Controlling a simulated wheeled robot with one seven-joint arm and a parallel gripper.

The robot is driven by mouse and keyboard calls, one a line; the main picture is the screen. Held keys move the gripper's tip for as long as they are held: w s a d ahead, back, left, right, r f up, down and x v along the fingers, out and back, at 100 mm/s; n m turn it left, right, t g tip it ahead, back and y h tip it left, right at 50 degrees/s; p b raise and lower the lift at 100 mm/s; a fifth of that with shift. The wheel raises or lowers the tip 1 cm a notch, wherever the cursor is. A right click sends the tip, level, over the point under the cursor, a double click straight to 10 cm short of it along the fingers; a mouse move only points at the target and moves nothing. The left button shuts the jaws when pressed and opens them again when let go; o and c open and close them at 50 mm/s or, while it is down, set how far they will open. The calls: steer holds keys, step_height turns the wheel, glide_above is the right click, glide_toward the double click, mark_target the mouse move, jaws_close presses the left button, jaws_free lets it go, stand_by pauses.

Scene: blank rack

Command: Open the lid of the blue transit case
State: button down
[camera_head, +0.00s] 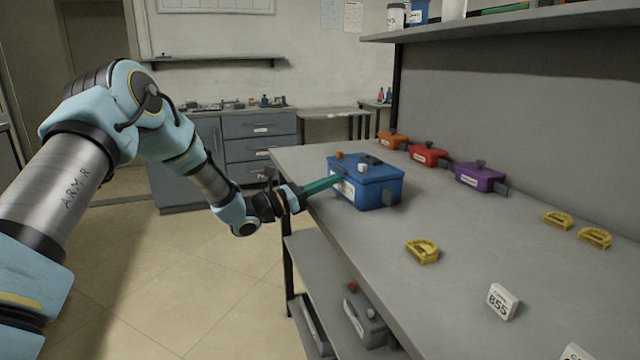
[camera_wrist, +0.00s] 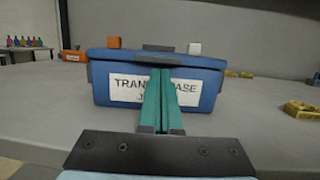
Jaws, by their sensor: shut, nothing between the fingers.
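The blue transit case (camera_head: 378,190) stands on the grey bench near its left edge, with its lid down. In the wrist view the case (camera_wrist: 209,92) faces me, with a white label (camera_wrist: 124,86) on its front and a dark handle or latch piece (camera_wrist: 158,60) at the lid's front edge. A small orange block and a small white block sit on the lid. My gripper (camera_head: 338,179) has green fingers, shut and empty, pointing at the label side of the case. In the wrist view the fingertips (camera_wrist: 161,74) overlap the label and reach up towards the dark piece; I cannot tell whether they touch it.
Orange (camera_head: 392,141), red (camera_head: 428,155) and purple (camera_head: 480,177) cases line the bench's back. Several yellow handle-shaped pieces (camera_head: 422,251) and a white numbered block (camera_head: 502,301) lie to the right. A shelf (camera_head: 500,22) overhangs the back. The bench's front is mostly clear.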

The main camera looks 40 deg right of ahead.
steer(key=shift+r, duration=0.1)
stand_by(0.3)
steer(key=shift+r+y+p, duration=0.3)
steer(key=shift+r+p, duration=0.2)
steer(key=shift+p, duration=0.15)
steer(key=shift+r, duration=0.1)
steer(key=shift+r+y+p, duration=0.5)
steer(key=shift+r+p, duration=0.35)
steer(key=shift+p, duration=0.15)
steer(key=s+d+r+t+y+p, duration=0.1)
steer(key=s+d+r+y+p, duration=0.2)
steer(key=d+r+p, duration=0.6)
step_height(320, 180, up, 4)
steer(key=shift+d+r+t+y+p, duration=0.2)
steer(key=shift+d+t+y+p, duration=0.15)
steer(key=shift+y, duration=0.25)
steer(key=shift+a, duration=0.1)
